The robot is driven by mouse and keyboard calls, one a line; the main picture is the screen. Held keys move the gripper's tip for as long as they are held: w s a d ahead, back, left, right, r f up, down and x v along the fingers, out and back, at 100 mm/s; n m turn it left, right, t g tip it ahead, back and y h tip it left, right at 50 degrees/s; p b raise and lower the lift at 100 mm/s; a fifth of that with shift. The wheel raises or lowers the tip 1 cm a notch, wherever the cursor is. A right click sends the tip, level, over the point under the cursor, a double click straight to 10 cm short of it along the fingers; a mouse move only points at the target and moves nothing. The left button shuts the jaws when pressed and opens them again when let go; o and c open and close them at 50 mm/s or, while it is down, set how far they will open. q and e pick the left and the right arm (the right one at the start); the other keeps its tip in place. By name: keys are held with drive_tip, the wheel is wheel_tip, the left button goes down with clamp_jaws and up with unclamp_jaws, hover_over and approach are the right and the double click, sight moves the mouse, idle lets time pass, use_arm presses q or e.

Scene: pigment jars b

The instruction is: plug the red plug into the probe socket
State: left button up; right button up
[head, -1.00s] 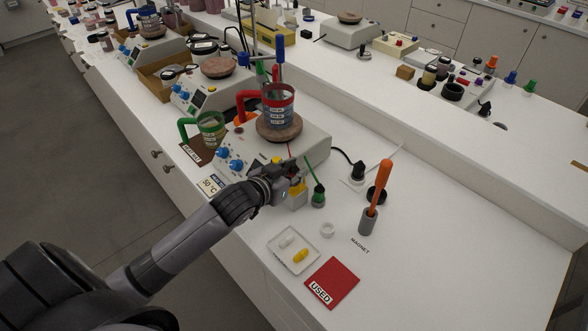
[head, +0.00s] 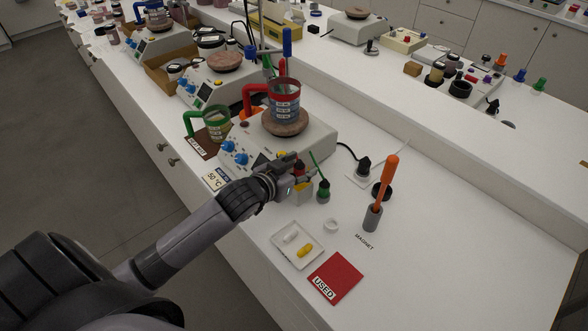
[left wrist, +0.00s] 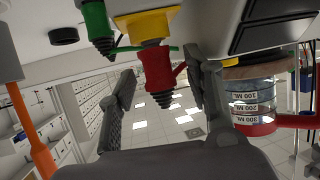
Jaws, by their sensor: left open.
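The red plug (left wrist: 158,75) has a ribbed dark end and a thin red lead. In the left wrist view, which is upside down, it sits at a yellow holder (left wrist: 148,24), between the fingers of my left gripper (left wrist: 167,92). The fingers are apart, with gaps to the plug on both sides. In the head view my left gripper (head: 294,174) is beside the front right corner of the hotplate (head: 312,139), and the red plug (head: 299,168) shows partly behind it. I cannot make out the probe socket. My right gripper is not in view.
A green plug (head: 323,191) stands close right of the yellow holder. A red-rimmed beaker (head: 285,104) stands on the hotplate.

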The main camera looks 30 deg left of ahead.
use_arm(q)
drive_tip(key=v, duration=1.2)
